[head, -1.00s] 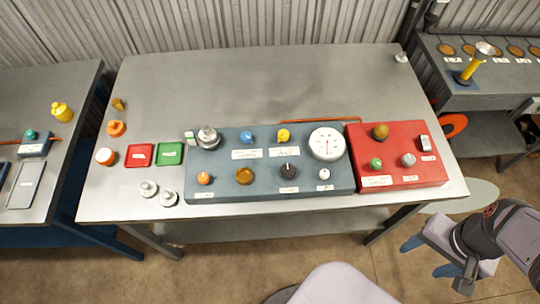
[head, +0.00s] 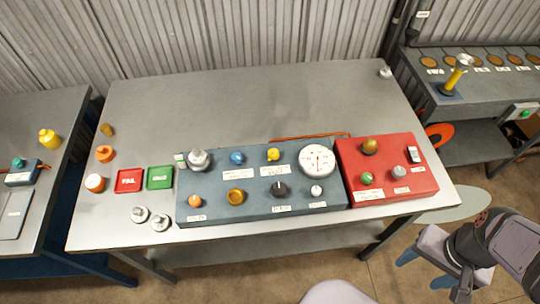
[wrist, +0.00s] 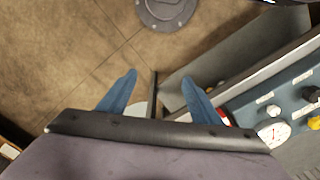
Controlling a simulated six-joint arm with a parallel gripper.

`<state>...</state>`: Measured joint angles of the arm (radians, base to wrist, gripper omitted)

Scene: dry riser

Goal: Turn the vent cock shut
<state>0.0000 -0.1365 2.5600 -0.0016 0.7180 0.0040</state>
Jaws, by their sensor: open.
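A blue-grey panel box (head: 262,184) on the table carries several knobs and a round white dial gauge (head: 317,160). Its knobs include a blue knob (head: 237,158), a yellow knob (head: 273,154), a black knob (head: 280,189), an orange knob (head: 195,201), an amber knob (head: 235,197) and a small white knob (head: 316,190). The labels are too small to read, so I cannot tell which is the vent cock. My gripper (head: 425,268) is open and empty, off the table's front right, apart from the panel. In the wrist view, my gripper (wrist: 158,78) points at the floor; the gauge (wrist: 272,132) shows at right.
A red box (head: 385,190) with several controls adjoins the panel's right end. Red (head: 131,181) and green (head: 160,177) trays lie left, with loose silver and orange fittings around. The table's back half (head: 230,100) is mostly clear. Side benches stand left and right.

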